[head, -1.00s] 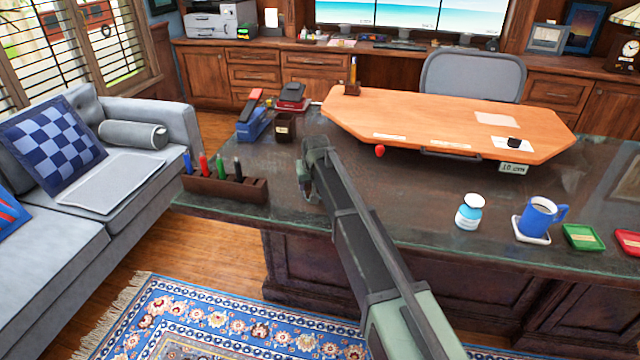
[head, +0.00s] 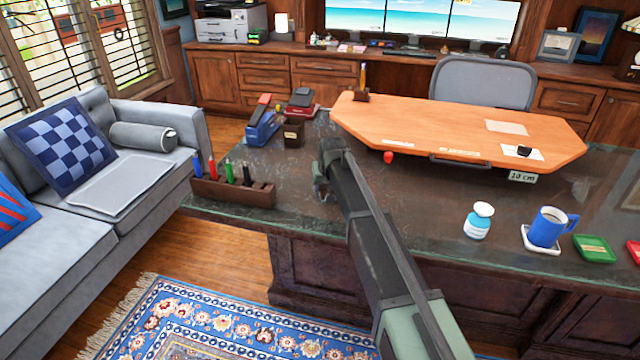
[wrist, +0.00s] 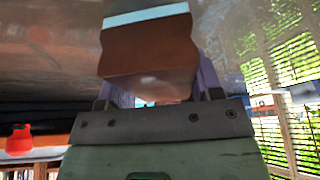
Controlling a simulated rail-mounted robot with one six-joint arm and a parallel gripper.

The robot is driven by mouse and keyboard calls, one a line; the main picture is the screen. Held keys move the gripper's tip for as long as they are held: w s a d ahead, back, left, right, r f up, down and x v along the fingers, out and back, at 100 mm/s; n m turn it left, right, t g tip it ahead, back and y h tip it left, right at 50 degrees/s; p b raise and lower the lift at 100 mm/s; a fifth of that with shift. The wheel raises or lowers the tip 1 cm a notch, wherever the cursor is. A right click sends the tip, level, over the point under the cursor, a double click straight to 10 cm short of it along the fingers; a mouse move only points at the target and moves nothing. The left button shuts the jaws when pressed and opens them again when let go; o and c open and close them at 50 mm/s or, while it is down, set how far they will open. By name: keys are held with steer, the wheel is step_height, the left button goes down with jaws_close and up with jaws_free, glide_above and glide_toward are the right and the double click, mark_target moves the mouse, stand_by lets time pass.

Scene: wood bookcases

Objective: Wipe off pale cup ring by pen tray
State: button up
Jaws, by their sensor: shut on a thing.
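The dark wooden pen tray (head: 232,193) stands on the left end of the glass-topped desk, with blue, red, green and black pens upright in it. My gripper (head: 322,192) is low at the desk top, to the right of the tray and apart from it. In the wrist view my gripper (wrist: 160,98) is shut on a brown block (wrist: 150,52) with a pale blue-white layer along its far edge. The block is close to the glass; I cannot tell whether it touches. I cannot make out the pale cup ring; my arm hides part of the desk.
A blue stapler-like item (head: 263,125), a small dark cup (head: 293,133) and a raised orange board (head: 450,125) with a red knob (head: 388,157) stand behind. A white-and-blue bottle (head: 479,220), a blue mug (head: 549,227) and a green tray (head: 594,249) are at right.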

steer(key=shift+s+d, duration=0.25)
steer(key=shift+d, duration=0.85)
steer(key=shift+s+d, duration=0.2)
steer(key=shift+d, duration=0.85)
steer(key=shift+s+d, duration=0.25)
steer(key=shift+d, duration=0.55)
steer(key=shift+s+d, duration=0.2)
steer(key=shift+d, duration=0.55)
steer(key=shift+w, duration=0.1)
steer(key=shift+w+a, duration=0.35)
steer(key=shift+a, duration=1.3)
steer(key=shift+w+a, duration=0.35)
steer(key=shift+a, duration=1.35)
steer(key=shift+w+a, duration=0.35)
steer(key=shift+a, duration=1.3)
step_height(320, 180, up, 9)
steer(key=p, duration=0.9)
steer(key=shift+d+r, duration=0.1)
steer(key=shift+r, duration=0.05)
